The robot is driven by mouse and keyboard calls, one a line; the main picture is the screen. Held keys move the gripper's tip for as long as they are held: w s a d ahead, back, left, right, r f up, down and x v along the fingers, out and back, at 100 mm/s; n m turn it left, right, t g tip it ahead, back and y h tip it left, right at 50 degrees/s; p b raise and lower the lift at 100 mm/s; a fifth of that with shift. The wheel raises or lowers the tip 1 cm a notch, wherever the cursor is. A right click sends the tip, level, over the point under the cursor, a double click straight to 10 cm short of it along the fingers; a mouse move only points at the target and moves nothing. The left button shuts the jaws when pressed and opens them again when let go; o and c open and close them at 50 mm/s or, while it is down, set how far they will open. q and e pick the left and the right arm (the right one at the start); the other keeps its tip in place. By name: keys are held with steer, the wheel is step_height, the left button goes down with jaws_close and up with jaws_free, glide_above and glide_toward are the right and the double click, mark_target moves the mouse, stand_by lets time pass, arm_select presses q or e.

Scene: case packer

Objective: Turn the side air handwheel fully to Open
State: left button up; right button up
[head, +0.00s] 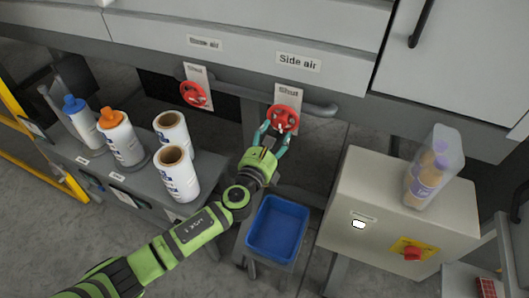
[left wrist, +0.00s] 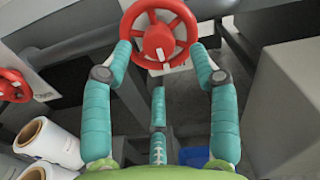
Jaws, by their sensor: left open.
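The side air handwheel (head: 284,119) is red and sits on a grey pipe under the "Side air" label (head: 298,62). A plate reading "Shut" (head: 289,95) is just above it. My left gripper (head: 274,137) is open at the handwheel, its teal fingers spread to either side of the lower rim. In the left wrist view the handwheel (left wrist: 160,30) is between and just beyond the fingertips (left wrist: 158,60), with a white mark at its lower part. I cannot tell whether the fingers touch the rim. My right gripper is not in view.
A second red handwheel (head: 193,94) with a "Shut" plate is to the left. A shelf with bottles (head: 122,138) and white rolls (head: 177,175) stands at left.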

arm_select(q)
steer(key=v, duration=0.8)
steer(key=s+a+f+n+g+y+b, duration=0.1)
steer(key=s+a+f+n+g+y, duration=0.25)
steer(key=f, duration=0.75)
steer(key=s+a+f+n+g, duration=0.25)
steer(key=a+f+n, duration=0.35)
steer(key=f, duration=0.5)
steer(key=s+a+f+n+g+y+b, duration=0.1)
steer(key=s+a+f+n+g+y, duration=0.15)
steer(key=f+n, duration=0.65)
steer(key=s+a+f+n+g, duration=0.2)
steer(key=s+f+n, duration=0.1)
steer(key=s+f, duration=0.45)
steer(key=s+a+f+n+g, duration=0.2)
steer(key=s+a+f+n, duration=0.15)
steer(key=s+f, duration=0.35)
steer(key=s+f+n+g, duration=0.2)
steer(key=s+n, duration=0.3)
steer(key=s, duration=0.5)
steer(key=s+f+n+g, duration=0.1)
steer(key=s+f+n, duration=0.3)
steer(key=s, duration=0.7)
steer(key=shift+s+n+g+b, duration=0.35)
steer(key=shift+n+b, duration=0.05)
